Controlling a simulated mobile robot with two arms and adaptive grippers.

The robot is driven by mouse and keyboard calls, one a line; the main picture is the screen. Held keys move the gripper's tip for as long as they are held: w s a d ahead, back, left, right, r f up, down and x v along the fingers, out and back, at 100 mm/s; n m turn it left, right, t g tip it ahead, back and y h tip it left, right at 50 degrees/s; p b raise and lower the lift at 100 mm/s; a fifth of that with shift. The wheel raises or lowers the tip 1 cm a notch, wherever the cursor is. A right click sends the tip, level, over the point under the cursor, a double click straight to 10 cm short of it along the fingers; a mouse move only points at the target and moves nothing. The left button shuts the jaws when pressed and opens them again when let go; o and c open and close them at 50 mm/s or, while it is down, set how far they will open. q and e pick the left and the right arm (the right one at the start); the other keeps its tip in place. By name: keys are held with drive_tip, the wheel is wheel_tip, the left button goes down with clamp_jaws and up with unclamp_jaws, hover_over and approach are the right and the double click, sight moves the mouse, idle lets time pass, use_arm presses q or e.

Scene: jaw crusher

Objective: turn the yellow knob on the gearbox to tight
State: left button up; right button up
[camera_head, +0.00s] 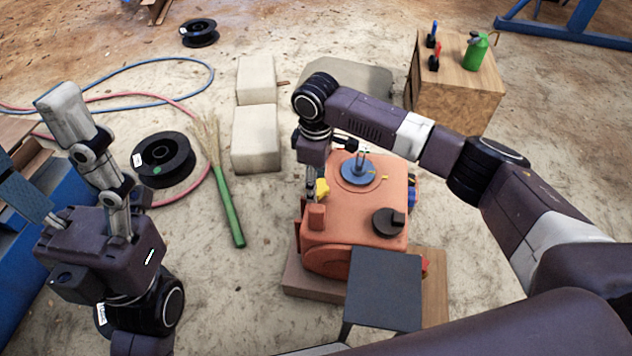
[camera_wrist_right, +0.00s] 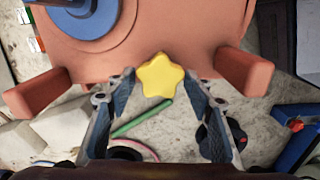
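The orange gearbox (camera_head: 352,225) stands on a low wooden base. Its star-shaped yellow knob (camera_head: 322,188) is on the near left side, partly hidden by my right gripper (camera_head: 316,188) in the head view. In the right wrist view the yellow knob (camera_wrist_right: 160,75) sits centred between the tips of my right gripper (camera_wrist_right: 161,82).
Two orange lugs (camera_wrist_right: 36,92) (camera_wrist_right: 244,72) flank the knob. A blue disc (camera_head: 359,172) and a black cap (camera_head: 388,222) are on top of the gearbox. A dark stool (camera_head: 384,290) stands in front. A green-handled broom (camera_head: 229,210) lies left on open floor.

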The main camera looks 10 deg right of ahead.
drive_tip(key=c, duration=0.7)
drive_tip(key=shift+c, duration=0.3)
drive_tip(key=shift+r, duration=0.1)
drive_tip(key=shift+p, duration=0.45)
